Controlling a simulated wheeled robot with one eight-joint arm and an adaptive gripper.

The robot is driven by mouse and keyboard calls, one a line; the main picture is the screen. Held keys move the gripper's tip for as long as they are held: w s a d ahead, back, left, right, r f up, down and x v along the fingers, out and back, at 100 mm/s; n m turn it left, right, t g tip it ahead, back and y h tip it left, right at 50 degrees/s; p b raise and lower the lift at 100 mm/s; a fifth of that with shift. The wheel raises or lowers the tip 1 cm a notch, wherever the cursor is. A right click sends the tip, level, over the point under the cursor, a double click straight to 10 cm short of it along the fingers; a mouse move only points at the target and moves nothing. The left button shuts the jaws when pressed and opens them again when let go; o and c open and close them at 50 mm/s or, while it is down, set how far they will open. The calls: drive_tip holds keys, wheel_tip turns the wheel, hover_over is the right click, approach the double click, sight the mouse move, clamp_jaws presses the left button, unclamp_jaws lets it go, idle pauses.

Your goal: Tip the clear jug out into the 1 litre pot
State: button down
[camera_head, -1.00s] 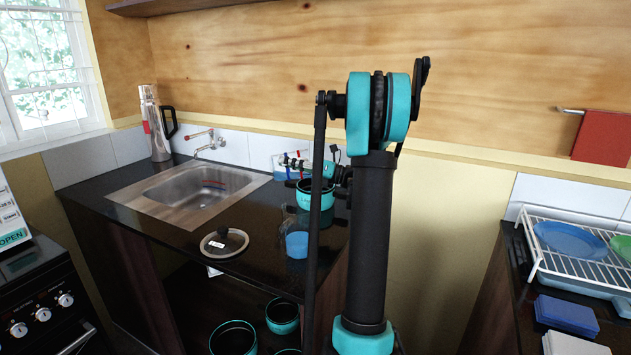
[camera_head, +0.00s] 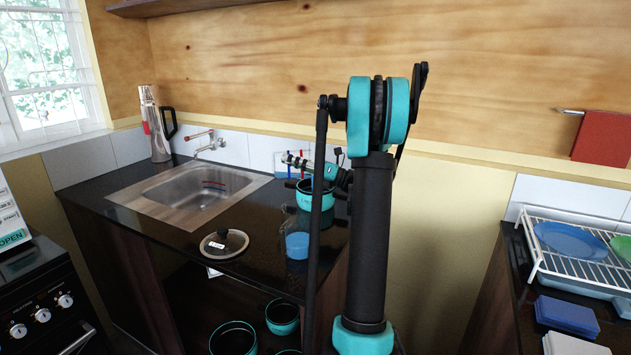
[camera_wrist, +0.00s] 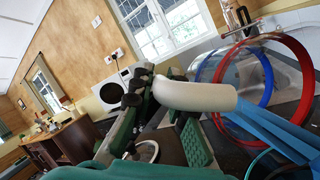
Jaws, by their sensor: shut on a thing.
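The clear jug (camera_wrist: 288,58) shows in the wrist view with a red ring and a blue ring, lying well over on its side. My gripper (camera_wrist: 165,115) is shut on its thick white handle (camera_wrist: 200,96). Blue strips (camera_wrist: 285,134), seemingly the contents, stretch from the red-ringed end toward the lower right. In the head view my gripper (camera_head: 310,165) and the jug (camera_head: 281,163) are above the teal pot (camera_head: 315,200) at the back of the counter. Part of the pot is hidden behind my arm. Its inside is hard to see.
A clear vessel with blue in its lower part (camera_head: 297,246) stands in front of the pot. A glass lid (camera_head: 224,243) lies near the counter's front edge. The sink (camera_head: 195,193) and a steel flask (camera_head: 154,125) are to the left. Teal pots (camera_head: 233,340) sit on the low shelf.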

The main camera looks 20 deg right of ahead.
drive_tip(key=a+h, duration=0.1)
drive_tip(key=a+f+g+h, duration=0.1)
drive_tip(key=w+a+f+n+g+h, duration=0.1)
drive_tip(key=a, duration=0.1)
drive_tip(key=shift+a+f, duration=0.1)
drive_tip(key=shift+f, duration=0.15)
drive_tip(key=w+a+f+n+g+h+p, duration=0.1)
drive_tip(key=a+f+g+h+p, duration=0.2)
drive_tip(key=h, duration=1)
drive_tip(key=shift+w+a+f+n+g, duration=0.35)
drive_tip(key=shift+a+f+g, duration=0.45)
drive_tip(key=shift+a+f, duration=1.1)
drive_tip(key=shift+d+f, duration=0.1)
drive_tip(key=shift+f, duration=0.05)
